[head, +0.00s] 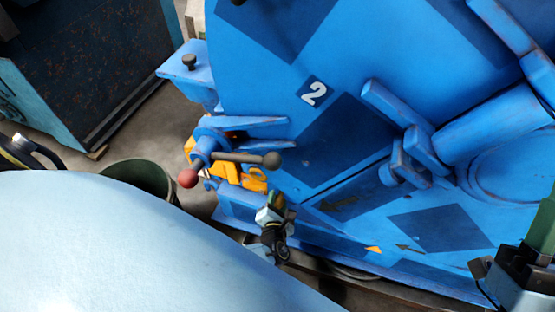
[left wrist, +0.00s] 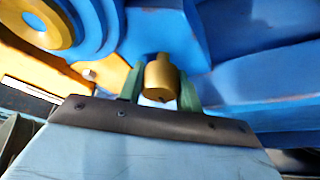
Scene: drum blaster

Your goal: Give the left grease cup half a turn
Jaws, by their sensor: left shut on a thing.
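The left grease cup (left wrist: 159,78) is a small brass-coloured cylinder with a narrower top, seen in the left wrist view against the blue machine. My left gripper (left wrist: 160,88) has one green finger on each side of it and is shut on it. In the head view my left gripper (head: 277,203) is at the lower edge of the blue drum machine, below the yellow bracket. The cup cannot be made out clearly there. My right gripper (head: 520,268) is partly in view at the lower right, away from the cup; its finger opening is not clear.
The blue machine door (head: 400,70) bears a white number 2. A lever with a dark knob (head: 271,160) and a red ball knob (head: 188,178) sit just above my left gripper, by the yellow bracket (head: 240,178). A dark green bin (head: 140,178) stands on the floor to the left.

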